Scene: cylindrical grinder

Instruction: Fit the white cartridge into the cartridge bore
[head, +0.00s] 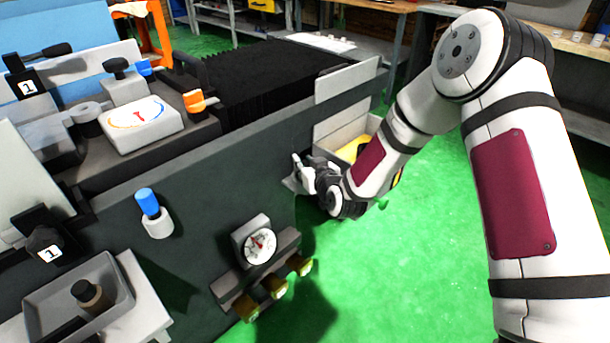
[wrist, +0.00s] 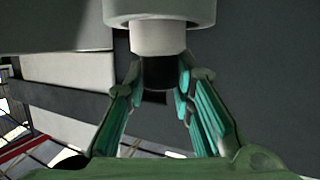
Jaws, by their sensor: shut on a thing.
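The white cartridge (wrist: 158,38) shows in the wrist view as a pale cylinder with a dark lower end. My gripper (wrist: 160,76) is shut on that dark end, with one teal-padded finger on each side. The cartridge's white upper end meets a round grey-green collar (wrist: 160,10) at the top of the wrist view, which looks like the bore housing. I cannot tell how deep the cartridge sits in it. In the head view my gripper (head: 303,178) is by the right end of the machine's dark front (head: 190,185). The cartridge and bore cannot be made out there.
A dial gauge (head: 260,246) with several yellow-ended fittings below it juts from the machine front. A blue-topped white fitting (head: 154,213) is left of it. An open pale box (head: 350,152) with yellow inside stands behind my gripper. Green floor (head: 430,270) is clear to the right.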

